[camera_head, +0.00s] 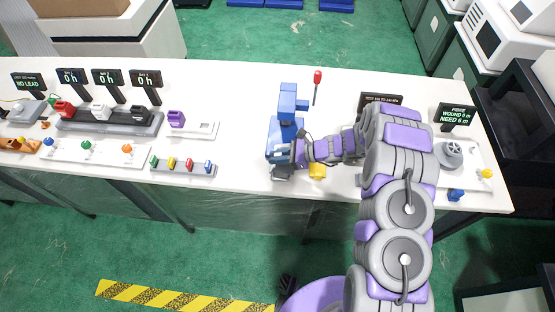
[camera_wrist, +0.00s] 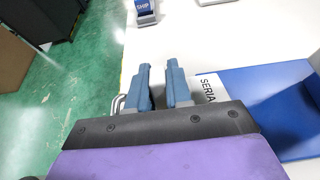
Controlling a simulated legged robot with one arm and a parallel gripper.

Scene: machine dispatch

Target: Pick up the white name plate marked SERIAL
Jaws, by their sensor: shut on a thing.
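The white name plate marked SERIAL (camera_wrist: 208,86) shows in the wrist view just right of my gripper's right finger, beside a flat blue base. Part of its lettering is hidden behind my gripper's dark body. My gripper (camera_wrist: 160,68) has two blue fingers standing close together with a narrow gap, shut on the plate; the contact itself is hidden. In the head view my gripper (camera_head: 282,157) is low at the foot of the blue press (camera_head: 287,104), near the table's front edge. The plate cannot be made out there.
A yellow object (camera_head: 318,171) lies near my gripper. A rack with coloured pieces (camera_head: 183,167) is to the left. A dark sign (camera_head: 381,102) and a grey round fixture (camera_head: 451,154) are to the right.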

